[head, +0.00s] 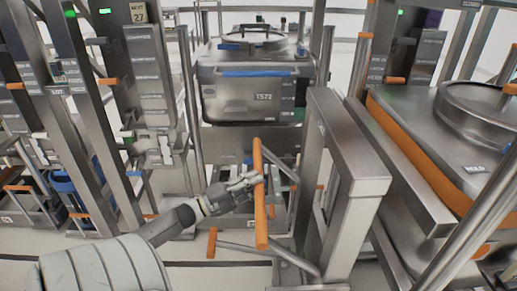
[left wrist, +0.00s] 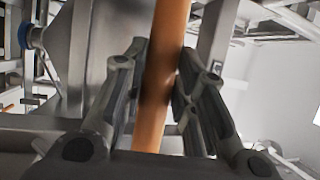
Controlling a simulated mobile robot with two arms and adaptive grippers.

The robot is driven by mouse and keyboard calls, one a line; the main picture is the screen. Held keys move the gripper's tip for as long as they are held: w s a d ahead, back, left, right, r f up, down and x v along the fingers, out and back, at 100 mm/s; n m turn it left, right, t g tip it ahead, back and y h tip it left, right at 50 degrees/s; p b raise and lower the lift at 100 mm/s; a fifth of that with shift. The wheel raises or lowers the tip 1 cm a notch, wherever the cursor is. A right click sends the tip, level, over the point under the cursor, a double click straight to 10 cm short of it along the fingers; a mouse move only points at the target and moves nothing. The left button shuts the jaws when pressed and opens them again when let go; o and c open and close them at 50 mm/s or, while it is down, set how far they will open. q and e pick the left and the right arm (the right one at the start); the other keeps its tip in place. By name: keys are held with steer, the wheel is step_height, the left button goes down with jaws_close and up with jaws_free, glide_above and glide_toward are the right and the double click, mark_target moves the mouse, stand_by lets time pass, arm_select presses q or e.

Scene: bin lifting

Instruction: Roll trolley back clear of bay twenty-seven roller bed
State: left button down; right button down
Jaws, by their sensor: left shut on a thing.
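My left gripper (head: 236,193) is shut around an orange handle bar (head: 261,222) in the middle of the head view. In the left wrist view the orange bar (left wrist: 164,65) runs between the two fingers of the left gripper (left wrist: 160,95). The bar is on the metal frame of what looks like the trolley (head: 335,150). Behind it stands a steel bin marked 1572 (head: 250,97) with a blue strip and a lid on top. A sign (head: 139,14) reading 27 is on the post at the upper left. My right gripper is not in view.
A large steel vessel (head: 485,105) with an orange band stands close on the right. Racks with labelled grey panels (head: 152,75) and orange handles line the left. Pale floor (head: 220,278) shows at the bottom.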

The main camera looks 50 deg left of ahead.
arm_select(q)
steer(key=shift+w+d+r, duration=0.25)
steer(key=shift+w+r, duration=0.2)
steer(key=shift+r, duration=0.1)
steer(key=c, duration=1.6)
jaws_free()
steer(key=shift+w, duration=0.1)
steer(key=o, duration=0.4)
steer(key=shift+w+d+f+m+h, duration=0.3)
steer(key=shift+w+d+h, duration=0.1)
steer(key=shift+w+d, duration=0.1)
steer(key=shift+o, duration=0.2)
steer(key=shift+v, duration=0.85)
steer(key=v, duration=1)
steer(key=shift+s, duration=0.45)
steer(key=shift+a, duration=0.15)
